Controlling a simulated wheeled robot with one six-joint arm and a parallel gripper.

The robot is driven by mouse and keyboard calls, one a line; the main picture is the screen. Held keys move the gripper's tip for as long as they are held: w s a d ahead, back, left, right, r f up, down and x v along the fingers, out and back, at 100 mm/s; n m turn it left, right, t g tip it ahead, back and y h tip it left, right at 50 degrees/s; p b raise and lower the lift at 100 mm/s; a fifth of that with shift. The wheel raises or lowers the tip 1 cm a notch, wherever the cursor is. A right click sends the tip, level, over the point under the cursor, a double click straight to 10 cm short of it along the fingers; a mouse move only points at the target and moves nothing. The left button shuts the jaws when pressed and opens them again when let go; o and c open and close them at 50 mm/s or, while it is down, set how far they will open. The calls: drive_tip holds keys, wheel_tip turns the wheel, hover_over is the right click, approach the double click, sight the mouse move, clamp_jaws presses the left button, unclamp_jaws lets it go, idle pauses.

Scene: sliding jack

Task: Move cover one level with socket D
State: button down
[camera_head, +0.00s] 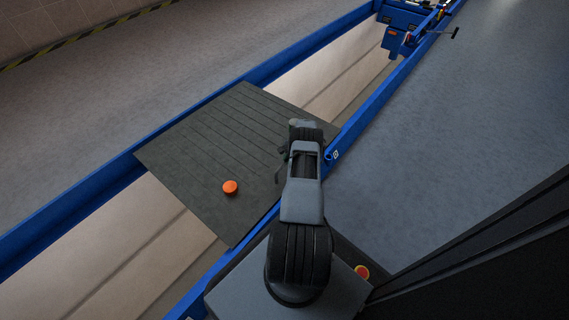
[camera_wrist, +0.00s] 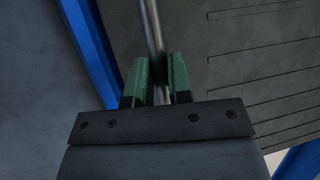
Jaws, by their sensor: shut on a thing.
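A dark grey grooved cover (camera_head: 215,130), likely cover one, lies across the blue-railed pit; its surface also fills much of the wrist view (camera_wrist: 260,50). An orange round knob (camera_head: 230,187) sits on its near part. In the wrist view, my gripper (camera_wrist: 159,78) has its green-padded fingers shut on a slim metal rod (camera_wrist: 152,25). The rod stands over the cover near the blue rail; its foot is hidden. In the head view my arm hides the fingertips. A small white mark (camera_head: 335,155) sits on the right rail; I cannot read it as socket D.
The blue rails (camera_head: 372,105) run diagonally, with open pit (camera_head: 325,78) beyond the cover and more (camera_head: 130,250) before it. A blue jack-like assembly (camera_head: 398,38) with a protruding handle stands at the far end. Grey floor on both sides is clear.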

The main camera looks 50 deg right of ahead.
drive_tip(key=shift+s+d+f, duration=0.1)
drive_tip(key=shift+d, duration=0.3)
drive_tip(key=c, duration=1.1)
unclamp_jaws()
drive_tip(key=shift+o, duration=0.2)
drive_tip(key=p+v, duration=0.3)
drive_tip(key=v, duration=1.1)
